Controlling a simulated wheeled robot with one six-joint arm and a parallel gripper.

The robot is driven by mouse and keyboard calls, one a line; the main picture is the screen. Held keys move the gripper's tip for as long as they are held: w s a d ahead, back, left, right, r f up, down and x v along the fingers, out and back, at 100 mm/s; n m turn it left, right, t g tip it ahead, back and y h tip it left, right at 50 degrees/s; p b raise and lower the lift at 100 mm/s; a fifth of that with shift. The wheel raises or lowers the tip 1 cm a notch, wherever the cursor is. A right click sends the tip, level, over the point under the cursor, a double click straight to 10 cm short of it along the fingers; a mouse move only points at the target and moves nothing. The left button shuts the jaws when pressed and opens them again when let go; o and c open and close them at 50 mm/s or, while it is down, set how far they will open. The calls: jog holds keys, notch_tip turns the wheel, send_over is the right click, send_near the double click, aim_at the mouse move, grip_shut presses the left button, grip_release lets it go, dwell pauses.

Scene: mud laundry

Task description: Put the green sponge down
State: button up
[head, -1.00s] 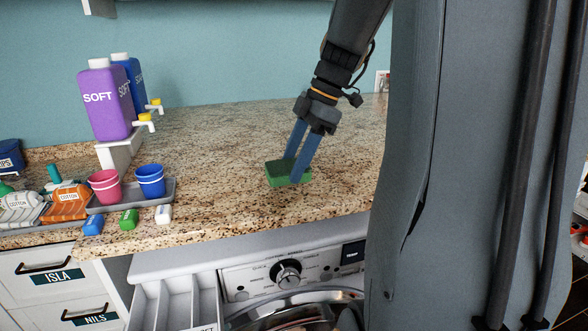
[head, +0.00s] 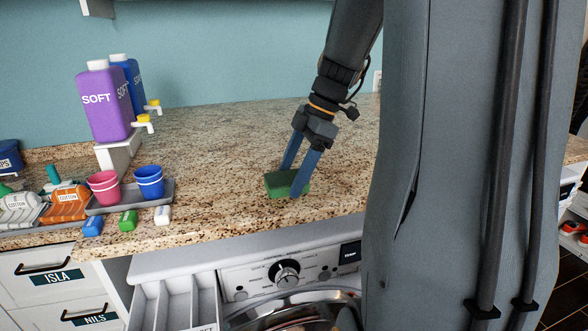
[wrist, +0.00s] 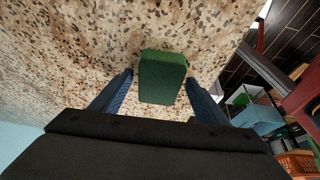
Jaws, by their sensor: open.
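The green sponge (head: 281,184) rests on the speckled stone countertop (head: 235,150), near its front edge above the washing machine. My gripper (head: 289,182) is down at the sponge with its two blue fingers spread open. In the wrist view the sponge (wrist: 162,77) lies between and ahead of the fingertips, with a gap visible on each side. The near finger hides a small part of the sponge in the head view.
A grey tray (head: 168,192) with a pink cup (head: 105,187) and a blue cup (head: 149,182) stands left on the counter. Purple (head: 104,104) and blue bottles stand behind. The counter behind the sponge is clear. The washing machine (head: 300,275) is below the front edge.

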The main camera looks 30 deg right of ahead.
jog(key=b+v, duration=0.3)
jog(key=v, duration=0.9)
jog(key=shift+r, duration=0.15)
